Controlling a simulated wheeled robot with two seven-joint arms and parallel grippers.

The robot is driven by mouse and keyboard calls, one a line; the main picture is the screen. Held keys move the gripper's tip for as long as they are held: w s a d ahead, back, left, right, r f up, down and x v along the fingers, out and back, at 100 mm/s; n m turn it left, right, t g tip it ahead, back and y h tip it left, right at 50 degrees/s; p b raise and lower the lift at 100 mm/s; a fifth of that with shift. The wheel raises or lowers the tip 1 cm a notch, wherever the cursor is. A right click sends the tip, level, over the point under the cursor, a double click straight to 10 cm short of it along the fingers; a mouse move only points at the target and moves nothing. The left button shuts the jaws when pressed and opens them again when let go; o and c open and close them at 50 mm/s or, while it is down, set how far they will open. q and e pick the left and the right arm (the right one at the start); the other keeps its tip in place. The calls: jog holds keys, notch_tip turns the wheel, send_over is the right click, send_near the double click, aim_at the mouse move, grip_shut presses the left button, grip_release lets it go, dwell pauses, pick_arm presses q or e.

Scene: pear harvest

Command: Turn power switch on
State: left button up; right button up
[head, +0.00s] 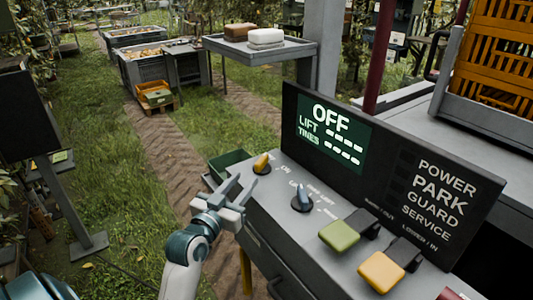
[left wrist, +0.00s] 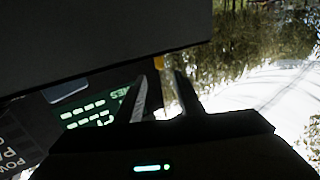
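A control console (head: 262,225) stands at the right with a dark display (head: 334,133) reading OFF, LIFT and TINES with dashes. A yellow-handled rotary switch (head: 262,163) sits at its far left end, with small lettering beside it that I cannot read surely. My left gripper (head: 244,183) is open and empty, just left of and nearer than this switch, apart from it in the head view. In the left wrist view, the open fingers (left wrist: 164,88) point toward a small yellow patch (left wrist: 159,62), probably the switch handle; contact cannot be told. My right gripper is not in view.
A panel (head: 440,190) lists POWER, PARK, GUARD and SERVICE. A green bin (head: 229,163) is behind the gripper. Grass (head: 110,190) is open at left.

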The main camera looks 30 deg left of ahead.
aim_at(264, 155)
pick_arm(q)
jog(key=w+p, duration=0.1)
jog(key=w, duration=0.3)
jog(key=w+a+p, duration=0.1)
jog(key=w, duration=0.4)
jog(key=w+p, duration=0.1)
jog(key=w, duration=0.4)
jog(key=shift+a+r, duration=0.1)
jog(key=shift+a, duration=0.3)
jog(key=shift+w+a, duration=0.1)
jog(key=shift+w, duration=0.75)
jog(key=shift+c, duration=0.3)
grip_shut()
